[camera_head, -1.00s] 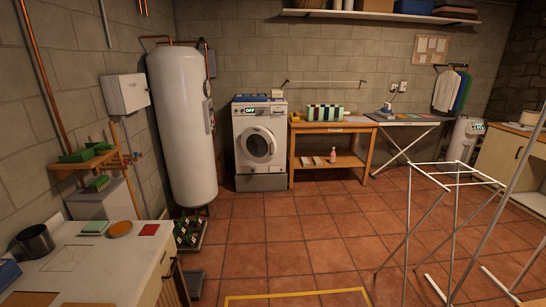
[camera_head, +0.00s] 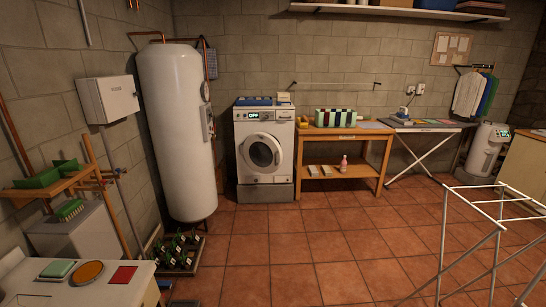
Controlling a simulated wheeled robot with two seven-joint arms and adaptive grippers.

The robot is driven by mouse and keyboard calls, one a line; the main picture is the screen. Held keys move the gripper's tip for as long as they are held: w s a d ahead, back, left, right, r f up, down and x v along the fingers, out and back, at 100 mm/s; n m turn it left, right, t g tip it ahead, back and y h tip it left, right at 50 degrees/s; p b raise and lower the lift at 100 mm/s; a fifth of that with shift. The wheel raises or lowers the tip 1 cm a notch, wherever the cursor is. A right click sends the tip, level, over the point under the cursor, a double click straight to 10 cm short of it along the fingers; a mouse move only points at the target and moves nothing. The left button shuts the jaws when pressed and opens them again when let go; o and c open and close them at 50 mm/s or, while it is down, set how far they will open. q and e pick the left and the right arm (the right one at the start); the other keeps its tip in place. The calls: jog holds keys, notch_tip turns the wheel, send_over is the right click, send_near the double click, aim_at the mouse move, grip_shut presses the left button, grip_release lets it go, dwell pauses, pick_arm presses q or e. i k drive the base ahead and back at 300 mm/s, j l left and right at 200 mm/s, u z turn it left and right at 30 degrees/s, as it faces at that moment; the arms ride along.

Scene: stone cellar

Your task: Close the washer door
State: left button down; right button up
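The white washer (camera_head: 283,143) stands against the back wall in the head view, on a grey plinth. Its round door (camera_head: 261,151) has a white ring and dark glass and faces me. From this distance I cannot tell whether the door is fully shut or slightly ajar. The small display on the washer's front reads OFF. Neither of my grippers is in view.
A white drying rack (camera_head: 500,215) is at front right. Tiled floor before the washer is clear.

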aim_at(264, 154)
jog(key=i, duration=1.2)
jog(key=i+z, duration=0.1)
jog(key=i, duration=1.15)
jog(key=i+j+z, duration=0.2)
jog(key=i, duration=0.25)
jog(key=i+j+z, duration=0.15)
jog(key=i, duration=0.25)
